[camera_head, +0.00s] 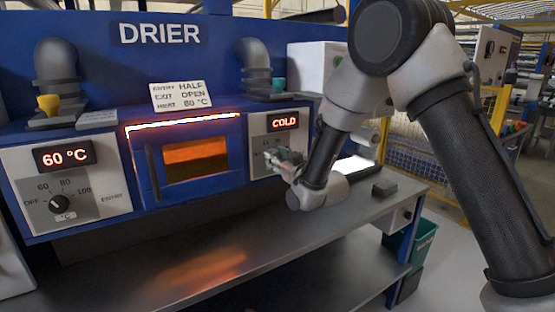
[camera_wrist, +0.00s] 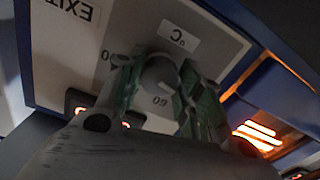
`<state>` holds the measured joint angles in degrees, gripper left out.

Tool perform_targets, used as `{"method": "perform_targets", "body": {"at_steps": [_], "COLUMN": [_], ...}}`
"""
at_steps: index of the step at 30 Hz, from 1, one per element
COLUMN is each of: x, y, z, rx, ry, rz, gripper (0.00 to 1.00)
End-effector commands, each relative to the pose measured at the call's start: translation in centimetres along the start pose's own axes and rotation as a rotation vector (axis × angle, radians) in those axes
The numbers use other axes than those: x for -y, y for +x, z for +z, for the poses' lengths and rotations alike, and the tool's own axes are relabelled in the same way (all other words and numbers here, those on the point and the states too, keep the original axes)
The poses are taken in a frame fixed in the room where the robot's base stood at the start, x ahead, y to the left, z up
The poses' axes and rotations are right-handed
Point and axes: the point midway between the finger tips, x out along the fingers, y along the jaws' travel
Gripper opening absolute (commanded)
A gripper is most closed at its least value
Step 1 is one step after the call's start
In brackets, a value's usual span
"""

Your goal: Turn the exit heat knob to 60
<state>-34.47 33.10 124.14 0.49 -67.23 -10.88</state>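The exit heat knob (camera_wrist: 160,75) is a round grey knob on the pale exit panel (camera_head: 257,126), right of the drier window. Its display (camera_head: 284,122) reads COLD. In the wrist view a 60 mark (camera_wrist: 160,100) shows beside the knob, and the EXIT lettering (camera_wrist: 75,10) appears inverted. My gripper (camera_head: 283,160) is at the panel in the head view and hides the knob there. In the wrist view its two green-padded fingers (camera_wrist: 156,70) stand on either side of the knob. Whether they touch it, I cannot tell.
The entry panel (camera_head: 110,165) at left has a black knob (camera_head: 59,204) and a display (camera_head: 64,156) reading 60 °C. A sign (camera_head: 181,95) gives heat settings. A grey bench (camera_head: 140,270) lies below, mostly clear. A small dark block (camera_head: 384,188) sits at its right.

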Motion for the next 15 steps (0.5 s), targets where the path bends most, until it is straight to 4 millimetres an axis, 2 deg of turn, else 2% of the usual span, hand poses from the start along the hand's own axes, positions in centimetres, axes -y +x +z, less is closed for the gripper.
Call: {"method": "perform_targets", "body": {"at_steps": [8,15], "x": [0.00,0.02], "y": [-0.01,0.00], "z": [0.00,0.01], "rx": [0.000,0.000], "ry": [0.013,0.108], "rz": [0.000,0.000], "gripper": [0.12,0.12]}}
